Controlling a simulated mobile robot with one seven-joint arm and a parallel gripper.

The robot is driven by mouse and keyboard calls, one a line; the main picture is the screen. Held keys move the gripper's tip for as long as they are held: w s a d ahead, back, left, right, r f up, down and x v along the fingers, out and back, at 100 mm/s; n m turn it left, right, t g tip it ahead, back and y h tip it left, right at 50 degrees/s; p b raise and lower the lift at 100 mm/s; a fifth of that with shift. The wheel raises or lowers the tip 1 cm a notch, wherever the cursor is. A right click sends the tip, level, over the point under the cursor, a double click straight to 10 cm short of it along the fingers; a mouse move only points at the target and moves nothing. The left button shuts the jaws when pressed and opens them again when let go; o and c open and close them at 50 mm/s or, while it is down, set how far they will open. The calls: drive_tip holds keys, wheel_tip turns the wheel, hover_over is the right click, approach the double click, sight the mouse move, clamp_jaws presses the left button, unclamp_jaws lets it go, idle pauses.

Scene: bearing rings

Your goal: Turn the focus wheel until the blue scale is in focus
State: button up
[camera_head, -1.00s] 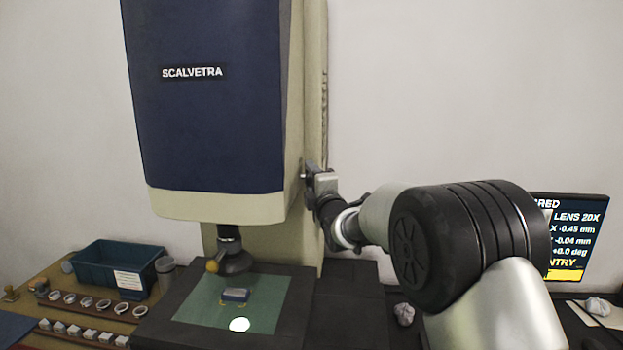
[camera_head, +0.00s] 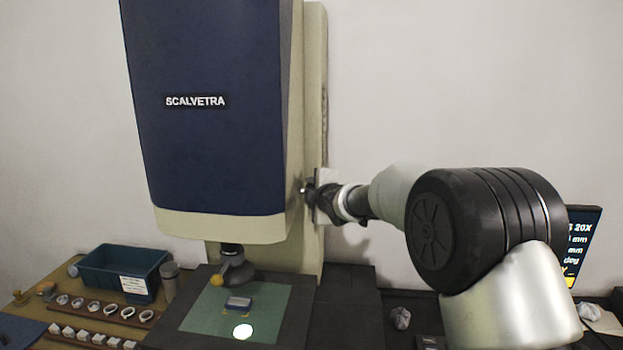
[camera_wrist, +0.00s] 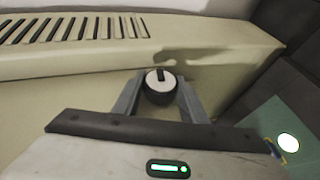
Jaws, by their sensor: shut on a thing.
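The focus wheel (camera_wrist: 161,80), a small dark knob with a light face and a dark mark, sits on the side of the cream column of the SCALVETRA machine (camera_head: 215,150). In the wrist view my gripper (camera_wrist: 158,92) has a finger on each side of the wheel and is shut on it. In the head view my gripper (camera_head: 309,190) is at the column's right side, where the wheel is mostly hidden. A small blue-grey block (camera_head: 238,303) lies on the green stage plate (camera_head: 270,300) below the lens. I cannot make out a scale on it.
A screen (camera_head: 583,235) at the right is largely hidden by my arm. A teal bin (camera_head: 112,268), a row of rings (camera_head: 105,307) and small blocks (camera_head: 93,337) stand at the left. A crumpled ball (camera_head: 400,317) lies right of the stage.

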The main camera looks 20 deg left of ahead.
drive_tip(key=g+p, duration=0.1)
drive_tip(key=p, duration=0.2)
drive_tip(key=shift+w+r, duration=0.1)
drive_tip(key=shift+r, duration=0.2)
drive_tip(key=shift+m+p, duration=0.3)
drive_tip(key=shift+p, duration=0.05)
drive_tip(key=shift+f, duration=0.25)
drive_tip(key=shift+h, duration=0.3)
drive_tip(key=o, duration=1.1)
drive_tip(key=shift+c, duration=0.2)
drive_tip(key=v, duration=1.7)
drive_tip(key=shift+d+r+b, duration=0.2)
drive_tip(key=shift+r+b, duration=0.1)
